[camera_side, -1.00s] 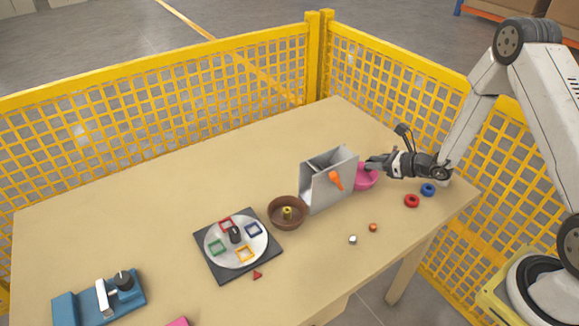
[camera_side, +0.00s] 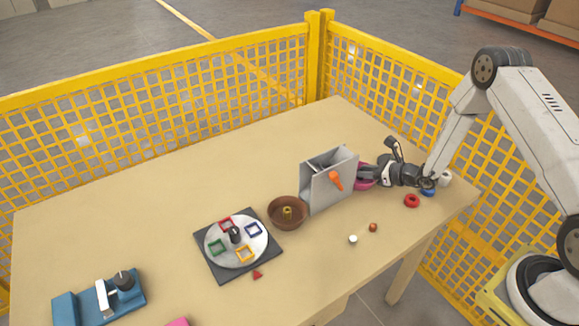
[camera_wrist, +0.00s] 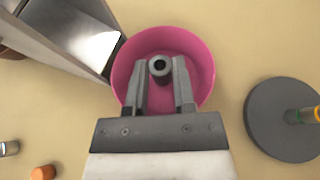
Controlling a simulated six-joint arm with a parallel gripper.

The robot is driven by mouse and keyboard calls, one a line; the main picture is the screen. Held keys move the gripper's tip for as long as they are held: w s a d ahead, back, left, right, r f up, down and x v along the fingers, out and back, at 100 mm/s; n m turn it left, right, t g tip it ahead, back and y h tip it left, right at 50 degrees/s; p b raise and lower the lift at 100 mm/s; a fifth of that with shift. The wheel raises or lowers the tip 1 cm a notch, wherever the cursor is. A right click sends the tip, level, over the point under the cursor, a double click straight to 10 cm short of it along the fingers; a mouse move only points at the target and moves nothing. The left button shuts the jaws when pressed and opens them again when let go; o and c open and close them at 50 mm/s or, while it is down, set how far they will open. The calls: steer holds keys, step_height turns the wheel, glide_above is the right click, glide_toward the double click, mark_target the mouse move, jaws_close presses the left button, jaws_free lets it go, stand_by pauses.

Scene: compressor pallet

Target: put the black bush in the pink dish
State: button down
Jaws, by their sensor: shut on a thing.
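The black bush (camera_wrist: 160,70) is a small dark hollow cylinder, seen nearly end-on in the wrist view. My gripper (camera_wrist: 160,76) is shut on it, with one finger on each side. The pink dish (camera_wrist: 203,55) is round and lies beneath the bush and fingertips in that view. The bush appears within the dish's outline; its height above the dish floor is hard to tell. In the side view the dish (camera_side: 364,184) is partly hidden by my gripper (camera_side: 366,173) and the grey box, and the bush cannot be made out.
A grey open box (camera_side: 325,188) with an orange handle stands close left of the dish. A dark round base with a post (camera_wrist: 282,118) is right of it in the wrist view. A brown bowl (camera_side: 288,222) stands left.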

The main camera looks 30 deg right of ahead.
steer(key=shift+f, duration=0.3)
steer(key=shift+f, duration=0.1)
steer(key=shift+c, duration=2.2)
jaws_free()
steer(key=v, duration=1.2)
